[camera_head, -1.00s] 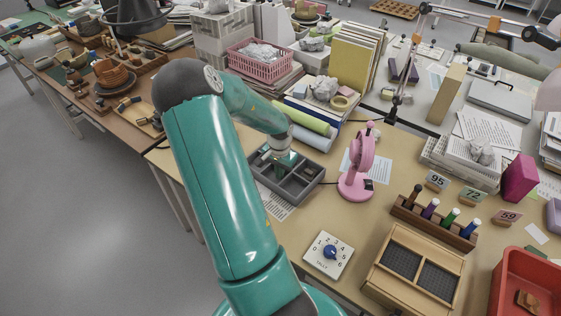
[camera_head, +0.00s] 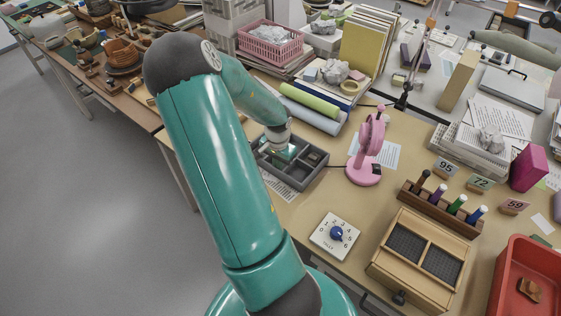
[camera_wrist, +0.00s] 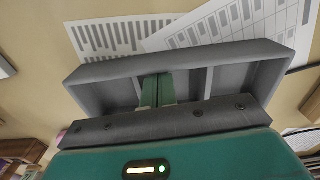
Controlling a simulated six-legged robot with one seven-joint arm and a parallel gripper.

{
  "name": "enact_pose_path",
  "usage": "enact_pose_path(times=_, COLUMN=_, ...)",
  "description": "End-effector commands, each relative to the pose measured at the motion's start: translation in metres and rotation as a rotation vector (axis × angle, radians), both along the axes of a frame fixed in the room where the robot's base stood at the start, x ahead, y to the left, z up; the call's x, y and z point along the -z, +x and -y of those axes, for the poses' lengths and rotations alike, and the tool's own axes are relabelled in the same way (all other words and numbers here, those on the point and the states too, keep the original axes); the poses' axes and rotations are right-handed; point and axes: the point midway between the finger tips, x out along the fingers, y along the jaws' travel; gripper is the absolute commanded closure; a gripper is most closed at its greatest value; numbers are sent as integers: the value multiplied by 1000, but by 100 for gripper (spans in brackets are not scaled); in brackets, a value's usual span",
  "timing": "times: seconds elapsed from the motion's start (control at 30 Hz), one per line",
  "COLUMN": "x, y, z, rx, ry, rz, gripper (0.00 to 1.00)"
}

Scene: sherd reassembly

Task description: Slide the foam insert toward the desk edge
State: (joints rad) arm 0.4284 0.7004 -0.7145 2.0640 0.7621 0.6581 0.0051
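A grey compartmented tray, which I take for the foam insert, (camera_head: 312,178) lies on the tan desk left of the pink stand. In the wrist view the insert (camera_wrist: 250,52) spans the middle, its dividers and far wall showing. My gripper (camera_wrist: 158,78) has its two green fingers down inside the insert, close together, beside a divider. They look shut, with no object seen between them. In the head view my gripper (camera_head: 284,152) is over the insert's left part, and my wrist hides some of it. The near desk edge (camera_head: 178,165) runs left of the insert.
Printed sheets (camera_wrist: 215,25) lie beyond the insert in the wrist view. The pink stand (camera_head: 368,150), rolled tubes (camera_head: 312,112), a numbered dial (camera_head: 334,235) and a wooden box (camera_head: 418,255) surround it. Bare desk shows between the insert and the dial.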

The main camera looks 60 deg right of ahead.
Motion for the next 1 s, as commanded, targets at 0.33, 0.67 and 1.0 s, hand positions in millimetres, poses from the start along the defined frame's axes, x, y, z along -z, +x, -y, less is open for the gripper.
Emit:
enact_pose_path(times=0.33, x=-1, y=8, z=-77, rx=-5, ry=3, rz=2, gripper=100)
enact_pose_path(times=0.67, x=0, y=10, z=-108, rx=-2, ry=2, rz=-1, gripper=100)
enact_pose_path(times=1.0, x=0, y=10, z=-107, rx=-1, ry=1, rz=-1, gripper=100)
